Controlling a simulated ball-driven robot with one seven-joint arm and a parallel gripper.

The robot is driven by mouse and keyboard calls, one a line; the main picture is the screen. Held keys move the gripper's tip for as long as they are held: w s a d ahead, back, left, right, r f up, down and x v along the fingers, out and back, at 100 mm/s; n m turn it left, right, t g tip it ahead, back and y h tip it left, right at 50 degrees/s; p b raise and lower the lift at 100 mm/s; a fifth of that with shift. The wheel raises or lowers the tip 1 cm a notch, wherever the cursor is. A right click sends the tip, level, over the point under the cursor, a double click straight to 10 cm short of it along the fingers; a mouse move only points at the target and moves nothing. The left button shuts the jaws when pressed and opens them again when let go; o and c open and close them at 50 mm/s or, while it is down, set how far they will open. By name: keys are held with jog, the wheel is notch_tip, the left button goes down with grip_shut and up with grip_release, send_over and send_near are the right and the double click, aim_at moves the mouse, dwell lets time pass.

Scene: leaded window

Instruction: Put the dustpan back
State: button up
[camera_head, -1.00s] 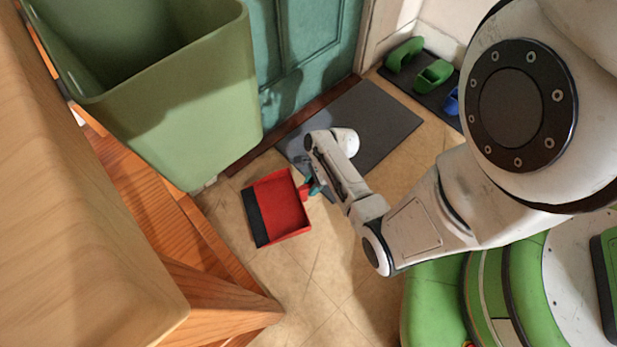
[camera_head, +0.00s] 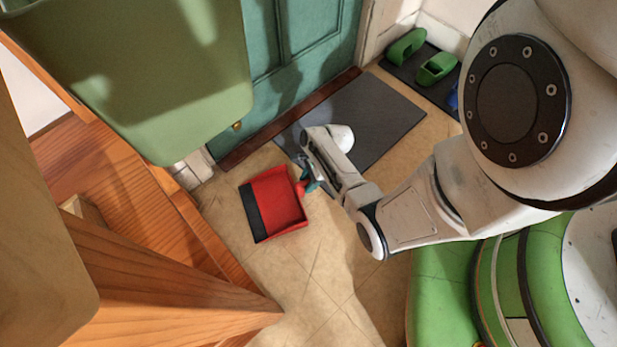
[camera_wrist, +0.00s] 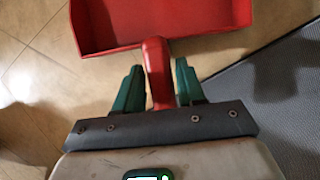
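The red dustpan (camera_head: 279,198) with a dark front lip is low over the tiled floor, left of the grey mat. I cannot tell whether it touches the floor. My gripper (camera_head: 308,180) is at its handle end, and the arm partly hides the handle. In the wrist view the red handle (camera_wrist: 157,78) runs between the two green fingers of my gripper (camera_wrist: 158,85). The pan (camera_wrist: 95,30) lies ahead of the fingertips and is cut off by the picture's top edge.
A large green bin (camera_head: 170,90) stands high at the left, near the teal door (camera_head: 300,60). Wooden furniture (camera_head: 160,270) fills the lower left. A grey mat (camera_head: 385,115) lies by the door. Green shoes (camera_head: 436,68) rest on a dark mat at the top right. Floor below the dustpan is clear.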

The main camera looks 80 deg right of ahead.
jog(key=o, duration=0.3)
jog(key=p+v, duration=0.7)
jog(key=v, duration=0.5)
jog(key=w+a+r+n+g+h, duration=0.2)
jog(key=a+r+n+h, duration=0.1)
jog(key=a+r+n, duration=1.7)
jog(key=n, duration=0.9)
jog(key=shift+w+g, duration=0.2)
jog(key=shift+g, duration=0.2)
